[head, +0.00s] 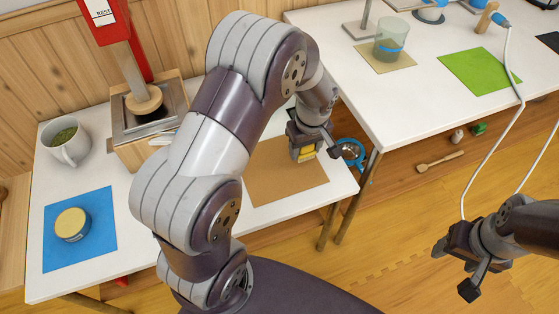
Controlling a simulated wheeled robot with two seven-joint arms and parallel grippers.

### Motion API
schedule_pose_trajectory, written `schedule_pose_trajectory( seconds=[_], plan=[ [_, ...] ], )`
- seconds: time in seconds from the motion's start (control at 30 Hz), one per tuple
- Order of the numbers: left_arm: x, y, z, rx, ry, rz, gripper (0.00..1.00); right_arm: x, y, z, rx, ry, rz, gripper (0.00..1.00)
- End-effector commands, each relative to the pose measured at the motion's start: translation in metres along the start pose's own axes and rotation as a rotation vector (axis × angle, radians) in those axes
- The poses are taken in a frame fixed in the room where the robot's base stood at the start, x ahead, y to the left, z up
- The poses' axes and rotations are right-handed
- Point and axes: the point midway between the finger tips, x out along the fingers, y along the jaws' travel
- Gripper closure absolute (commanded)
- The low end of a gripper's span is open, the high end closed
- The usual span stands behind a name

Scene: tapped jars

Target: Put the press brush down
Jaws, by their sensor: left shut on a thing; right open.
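My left gripper (318,145) is low over the brown mat (275,185) at the right end of the near white table. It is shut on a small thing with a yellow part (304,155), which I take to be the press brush. Most of that thing is hidden by the gripper, and I cannot tell whether it touches the mat. My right gripper (465,270) is open and empty at the lower right, over the floor and away from both tables.
A blue-ringed metal item (351,153) is beside the near table's right edge. The red press (105,20), a mug (66,146) and a yellow-lidded jar (72,224) are left. The far table (435,100) bears a glass (390,40) and a green mat (480,70).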

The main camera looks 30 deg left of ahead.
Motion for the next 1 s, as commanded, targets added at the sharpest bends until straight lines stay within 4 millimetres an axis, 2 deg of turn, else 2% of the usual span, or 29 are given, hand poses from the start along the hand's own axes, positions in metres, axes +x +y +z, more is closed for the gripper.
schedule_pose_trajectory(
  seconds=[0.03,0.1,0.3,0.37,0.6,0.93,0.97,1.0],
  plan=[
    [0.015,-0.011,-0.010,-0.007,-0.002,-0.004,0.79,0.006,0.000,0.001,0.000,0.000,0.000,0.39],
    [0.028,-0.024,-0.023,-0.006,-0.003,-0.004,0.79,0.010,0.000,0.001,0.000,0.000,0.000,0.39],
    [0.049,-0.045,-0.046,0.000,0.000,0.000,0.79,0.014,0.000,0.002,0.000,0.000,0.000,0.39],
    [0.053,-0.047,-0.048,0.001,-0.001,0.000,0.79,0.015,0.000,0.002,0.000,0.000,0.000,0.39],
    [0.091,-0.047,-0.043,0.004,-0.002,0.000,0.79,0.029,0.000,0.004,0.000,-0.001,0.000,0.39],
    [0.093,-0.047,-0.043,0.003,-0.001,0.000,0.79,0.029,0.000,0.004,0.000,0.000,0.000,0.39],
    [0.093,-0.047,-0.042,0.003,-0.001,0.000,0.44,0.029,0.000,0.004,0.000,0.000,0.000,0.39],
    [0.093,-0.047,-0.043,0.003,-0.001,0.000,0.31,0.029,0.000,0.004,0.000,0.000,0.000,0.39]
  ],
)
